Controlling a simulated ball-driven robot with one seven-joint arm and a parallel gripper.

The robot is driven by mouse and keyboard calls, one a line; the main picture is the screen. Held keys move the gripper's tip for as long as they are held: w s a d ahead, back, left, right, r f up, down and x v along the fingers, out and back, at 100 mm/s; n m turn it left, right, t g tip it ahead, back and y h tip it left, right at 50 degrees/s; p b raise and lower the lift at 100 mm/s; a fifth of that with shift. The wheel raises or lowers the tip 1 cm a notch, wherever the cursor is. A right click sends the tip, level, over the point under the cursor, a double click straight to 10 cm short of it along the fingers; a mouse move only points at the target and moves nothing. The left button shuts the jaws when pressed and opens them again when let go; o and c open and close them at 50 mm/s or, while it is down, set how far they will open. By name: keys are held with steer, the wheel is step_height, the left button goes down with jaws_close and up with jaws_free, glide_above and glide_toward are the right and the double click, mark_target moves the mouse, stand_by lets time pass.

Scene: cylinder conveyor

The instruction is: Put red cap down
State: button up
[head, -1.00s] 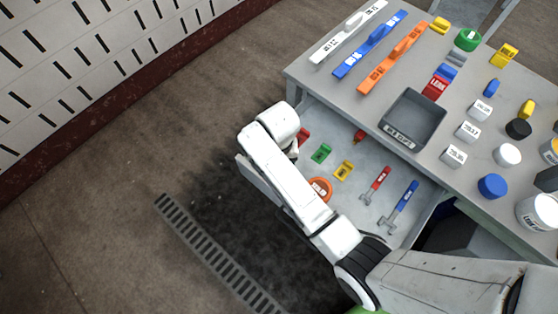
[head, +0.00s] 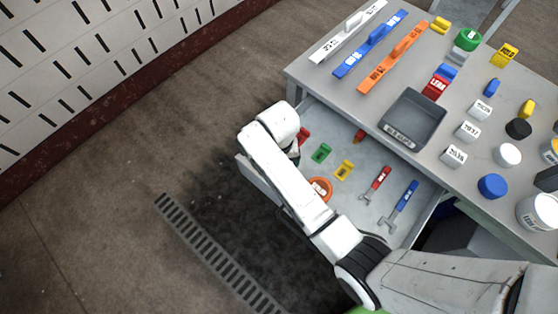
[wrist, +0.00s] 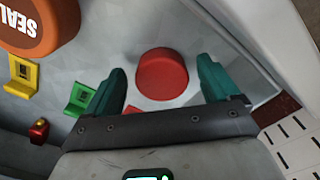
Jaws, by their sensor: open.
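The red cap (wrist: 162,74) is a round disc over the pale floor of the open drawer (head: 335,210). In the wrist view it sits between the two teal fingers of my gripper (wrist: 163,82). The fingers are open, with a visible space on each side of the cap. I cannot tell whether the cap's underside rests fully on the drawer floor. In the head view my arm's end hides the gripper and most of that drawer corner; a bit of red (head: 303,134) shows beside it.
The drawer also holds a green clip (head: 321,153), a yellow clip (head: 344,170), an orange SEAL cap (head: 320,189), a red wrench (head: 376,184) and a blue wrench (head: 400,207). A grey tray (head: 443,106) and many parts stand on the tabletop above. The drawer wall is close to my gripper.

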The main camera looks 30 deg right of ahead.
step_height(320, 180, up, 12)
stand_by(0.4)
steer(key=s+d+f, duration=0.1)
steer(key=s+d, duration=0.1)
steer(key=s, duration=0.1)
steer(key=s+d+f+n, duration=0.1)
steer(key=s+d, duration=0.2)
steer(key=s, duration=0.1)
steer(key=s+d+f+n, duration=0.1)
steer(key=s+d, duration=0.1)
steer(key=s, duration=0.2)
steer(key=shift+s+d+f+t+h, duration=0.25)
steer(key=shift+d+f+t+h, duration=0.05)
steer(key=shift+d+f, duration=0.1)
steer(key=s+d+n, duration=0.1)
steer(key=s+n, duration=0.2)
steer(key=s, duration=0.8)
steer(key=shift+s+r, duration=0.15)
steer(key=shift+r, duration=0.2)
